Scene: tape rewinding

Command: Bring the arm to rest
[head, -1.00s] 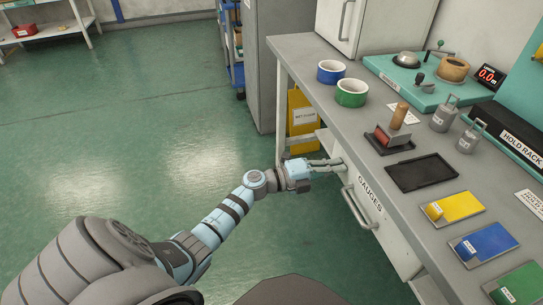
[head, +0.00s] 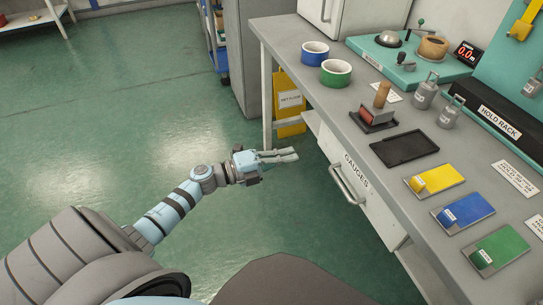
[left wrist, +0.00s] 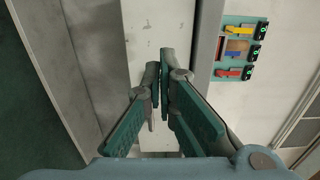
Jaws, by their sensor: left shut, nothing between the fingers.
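My left gripper (head: 280,156) is in the head view, left of the bench and clear of the drawer front, over the green floor. Its fingers are shut with nothing between them. In the left wrist view the closed fingers (left wrist: 162,100) point toward a pale upright surface. The GAUGES drawer (head: 372,200) in the bench front looks closed, with a bar handle (head: 345,186). My right gripper is not in view.
The bench (head: 300,92) holds a blue tape roll (head: 315,54), a green tape roll (head: 336,73), a stamp (head: 376,115), a black tray (head: 404,147), metal weights and coloured plates. Open floor lies to the left.

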